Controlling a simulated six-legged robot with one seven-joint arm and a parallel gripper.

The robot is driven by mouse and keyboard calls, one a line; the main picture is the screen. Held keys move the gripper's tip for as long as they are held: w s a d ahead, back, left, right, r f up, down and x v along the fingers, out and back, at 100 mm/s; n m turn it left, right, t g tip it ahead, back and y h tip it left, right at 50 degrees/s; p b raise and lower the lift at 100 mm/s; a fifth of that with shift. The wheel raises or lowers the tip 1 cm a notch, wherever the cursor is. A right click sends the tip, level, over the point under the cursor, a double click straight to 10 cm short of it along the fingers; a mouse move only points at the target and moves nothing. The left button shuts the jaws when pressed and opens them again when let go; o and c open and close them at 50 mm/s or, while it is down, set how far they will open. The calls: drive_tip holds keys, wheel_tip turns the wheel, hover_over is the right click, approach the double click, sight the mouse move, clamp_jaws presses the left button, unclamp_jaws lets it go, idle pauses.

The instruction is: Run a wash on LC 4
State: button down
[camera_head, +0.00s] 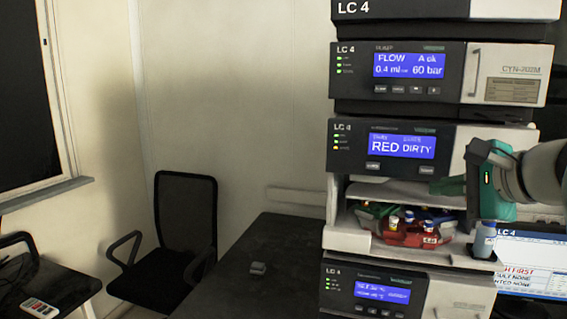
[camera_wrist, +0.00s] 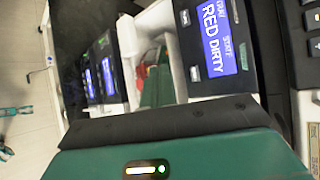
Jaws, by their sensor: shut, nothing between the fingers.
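The LC 4 stack stands at the right of the head view. Its autosampler module (camera_head: 350,158) has a blue display (camera_head: 402,146) reading "RED DIRTY"; the display also shows in the wrist view (camera_wrist: 222,62). Two small buttons, left (camera_head: 373,166) and right (camera_head: 426,170), sit below it. Above it, the pump module (camera_head: 352,88) reads "FLOW 0.4" and "60 bar". My gripper (camera_head: 447,186) is shut and empty, in front of the open sample bay, right of and below the display. Its green housing fills the bottom of the wrist view.
A lower module (camera_head: 340,288) has a lit display. A monitor (camera_head: 535,262) labelled LC 4 stands at right. A chair (camera_head: 186,215) and dark bench (camera_head: 285,262) are left.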

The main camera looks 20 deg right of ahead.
drive_tip(key=shift+w+d, duration=0.75)
drive_tip(key=shift+w, duration=0.3)
drive_tip(key=shift+w+d, duration=0.8)
drive_tip(key=shift+w, duration=0.3)
drive_tip(key=shift+w+d, duration=0.75)
drive_tip(key=shift+w, duration=0.3)
drive_tip(key=shift+w+d, duration=0.2)
drive_tip(key=shift+w, duration=0.15)
drive_tip(key=shift+w+d, duration=0.25)
drive_tip(key=shift+w, duration=0.05)
idle(0.6)
drive_tip(key=shift+s+a, duration=0.45)
drive_tip(key=shift+s, duration=0.2)
drive_tip(key=s+a, duration=0.1)
drive_tip(key=s, duration=0.1)
drive_tip(key=s+a, duration=0.2)
idle(0.3)
